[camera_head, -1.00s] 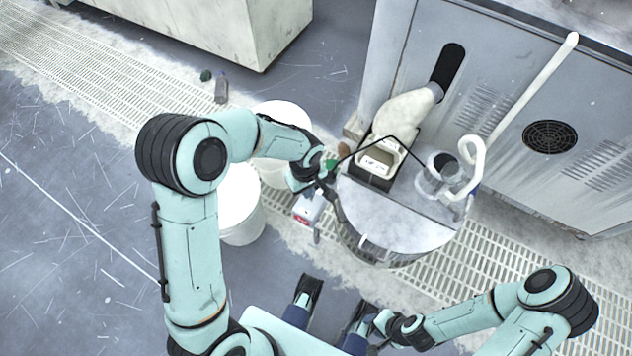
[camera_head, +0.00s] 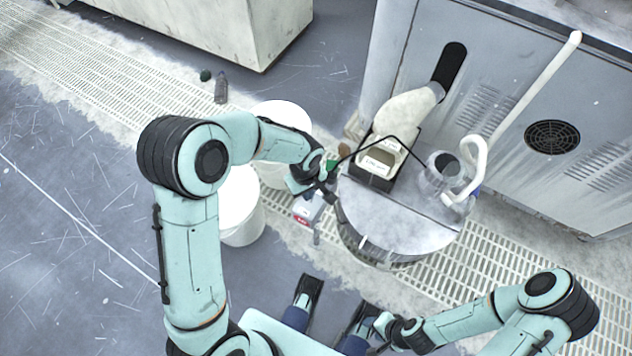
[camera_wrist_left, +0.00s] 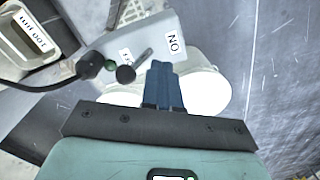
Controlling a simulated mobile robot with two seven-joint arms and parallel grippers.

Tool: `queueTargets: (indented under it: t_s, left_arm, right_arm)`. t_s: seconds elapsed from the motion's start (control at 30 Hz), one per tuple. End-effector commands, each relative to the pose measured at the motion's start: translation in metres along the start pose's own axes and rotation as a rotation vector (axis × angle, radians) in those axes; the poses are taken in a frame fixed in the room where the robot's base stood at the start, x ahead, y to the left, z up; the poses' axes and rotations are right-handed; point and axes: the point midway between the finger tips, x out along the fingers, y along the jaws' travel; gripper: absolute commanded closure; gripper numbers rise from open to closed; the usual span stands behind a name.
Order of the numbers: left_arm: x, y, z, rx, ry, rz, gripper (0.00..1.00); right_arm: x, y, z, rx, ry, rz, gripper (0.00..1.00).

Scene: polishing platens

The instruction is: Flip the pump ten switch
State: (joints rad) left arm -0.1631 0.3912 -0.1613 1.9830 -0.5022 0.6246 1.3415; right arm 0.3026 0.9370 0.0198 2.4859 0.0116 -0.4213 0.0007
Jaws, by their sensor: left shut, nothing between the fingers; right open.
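A grey switch box (camera_wrist_left: 163,42) fills the upper middle of the left wrist view. It bears a white "NO" label, read as seen, and a second, partly hidden label. A small grey lever (camera_wrist_left: 144,54), a dark round knob (camera_wrist_left: 126,74) and a green button (camera_wrist_left: 110,66) are on its near side. My left gripper (camera_wrist_left: 163,68) is shut and empty, its blue fingertips over the box's near edge, just right of the lever. I cannot tell whether they touch. In the head view the box (camera_head: 308,209) lies below my left wrist. My right gripper (camera_head: 377,342) is low, small and partly hidden.
A round drum (camera_head: 400,222) carries a labelled black-framed box (camera_head: 374,170) and a clear jar (camera_head: 440,174). A black cable (camera_wrist_left: 45,87) runs to the switch box. Two white buckets (camera_head: 240,205) (camera_head: 283,115) stand left. A grey cabinet (camera_head: 490,80) stands behind.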

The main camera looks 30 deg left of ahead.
Motion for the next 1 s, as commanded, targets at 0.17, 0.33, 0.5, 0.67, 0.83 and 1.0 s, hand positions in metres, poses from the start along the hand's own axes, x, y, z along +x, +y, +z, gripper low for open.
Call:
queueTargets:
  t_s: [0.17,0.33,0.5,0.67,0.83,1.0]
  left_arm:
    - [0.004,0.0,0.0,0.0,0.0,-0.001,1.0]
    - [0.006,0.0,0.0,0.0,0.0,-0.001,1.0]
    - [0.009,0.0,0.0,0.0,0.0,-0.001,1.0]
    - [0.012,0.0,0.0,0.0,0.0,-0.001,1.0]
    - [0.015,0.0,0.0,0.0,-0.001,-0.001,1.0]
    - [0.018,0.0,0.0,0.0,-0.001,-0.001,1.0]
  right_arm:
    - [0.003,0.001,0.0,0.001,-0.001,0.0,0.57]
    - [0.006,0.002,-0.001,0.001,-0.001,0.001,0.57]
    - [0.008,0.003,-0.002,0.002,0.0,0.002,0.57]
    - [0.009,0.004,-0.002,0.003,0.0,0.003,0.57]
    - [0.011,0.005,-0.002,0.004,0.0,0.004,0.57]
    - [0.013,0.006,-0.002,0.005,0.001,0.005,0.57]
